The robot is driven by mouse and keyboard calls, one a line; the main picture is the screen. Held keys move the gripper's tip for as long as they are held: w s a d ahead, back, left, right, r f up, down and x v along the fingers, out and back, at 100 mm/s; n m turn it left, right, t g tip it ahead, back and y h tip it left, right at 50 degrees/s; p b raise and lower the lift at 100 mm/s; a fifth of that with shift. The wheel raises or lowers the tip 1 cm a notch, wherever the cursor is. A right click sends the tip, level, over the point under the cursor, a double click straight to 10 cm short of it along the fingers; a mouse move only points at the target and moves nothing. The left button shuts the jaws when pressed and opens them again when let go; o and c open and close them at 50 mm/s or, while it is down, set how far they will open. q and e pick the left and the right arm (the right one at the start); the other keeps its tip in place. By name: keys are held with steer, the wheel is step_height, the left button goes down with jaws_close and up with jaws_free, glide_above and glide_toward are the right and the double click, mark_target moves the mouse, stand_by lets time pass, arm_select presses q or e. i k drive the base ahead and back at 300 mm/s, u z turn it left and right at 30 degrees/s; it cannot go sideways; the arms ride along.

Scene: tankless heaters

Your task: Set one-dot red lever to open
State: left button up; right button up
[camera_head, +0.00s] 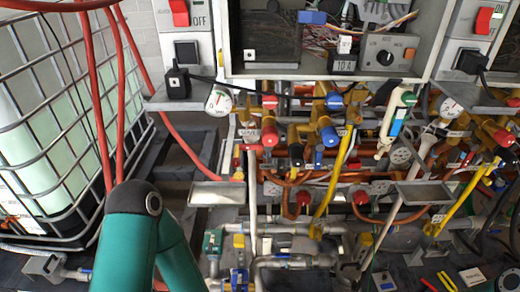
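Several red handles show among the pipes below the heaters. One red handle (270,131) hangs at the upper left of the pipework. A round red handle (303,198) and another round red handle (361,198) sit lower down. Another red handle (503,138) is at the far right. Dot marks are too small to read, so I cannot tell which is the one-dot red lever or how it is set. My teal left arm shows at the lower left. Neither gripper is in view.
A caged white tank (62,120) stands at the left, with red hoses (90,80) in front. An open heater cabinet (300,62) is at the top. A small metal shelf (215,193) juts out.

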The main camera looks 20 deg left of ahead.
mark_target(248, 147)
steer(key=z, duration=1.4)
steer(key=i, duration=0.1)
steer(key=u, duration=2.95)
steer(key=k, duration=1.2)
steer(key=z, duration=1)
steer(key=i, duration=1)
steer(key=u, duration=0.05)
